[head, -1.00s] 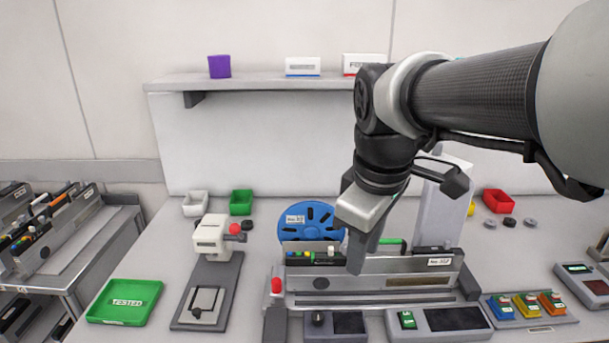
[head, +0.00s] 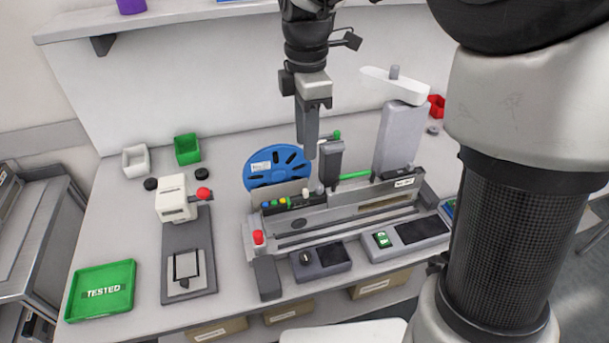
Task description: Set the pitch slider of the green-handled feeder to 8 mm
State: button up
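A feeder with a blue reel (head: 262,178) sits in the grey fixture (head: 335,222) on the bench. A green bar (head: 355,175), which looks like its handle, shows behind the fixture's right half. Small coloured buttons (head: 285,203) sit at the feeder's left end. The pitch slider and its scale are too small to make out. My gripper (head: 308,152) points down above the fixture, just right of the reel. Its fingers overlap in this view, so I cannot tell if they are open. I see nothing held in it.
A dark grey upright block (head: 330,162) with a green knob stands close right of my gripper. A taller grey post (head: 398,135) stands further right. A red knob (head: 258,237) is at the fixture's left end. A green TESTED tray (head: 100,290) lies at the left.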

aim_at(306, 190)
notch_tip(306, 190, down, 13)
jog(key=shift+f+b, duration=0.1)
jog(key=shift+b, duration=0.4)
grip_shut()
